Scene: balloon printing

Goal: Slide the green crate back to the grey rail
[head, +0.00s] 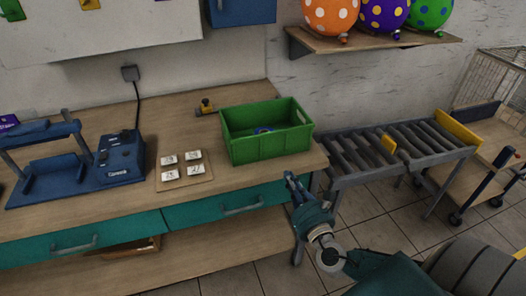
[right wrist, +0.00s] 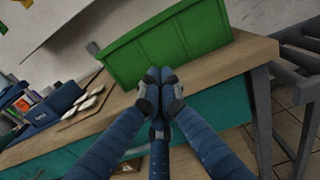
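The green crate (head: 268,147) stands upright on the wooden workbench (head: 225,190), near its right end. Something blue lies inside it, only partly visible. My right gripper (head: 290,178) is at the bench's front edge, just in front of the crate. In the right wrist view the fingertips (right wrist: 160,76) are together with nothing between them, and the crate's front wall (right wrist: 170,45) is right beyond them. I cannot tell whether they touch it. No grey rail is clearly visible on the bench behind the crate. My left gripper is not in view.
Left of the crate are a board with white tiles (head: 184,170) and a blue press (head: 120,160). A small yellow-and-dark object (head: 205,107) sits behind. A roller conveyor (head: 400,152) stands to the right. Teal drawers (head: 225,205) front the bench.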

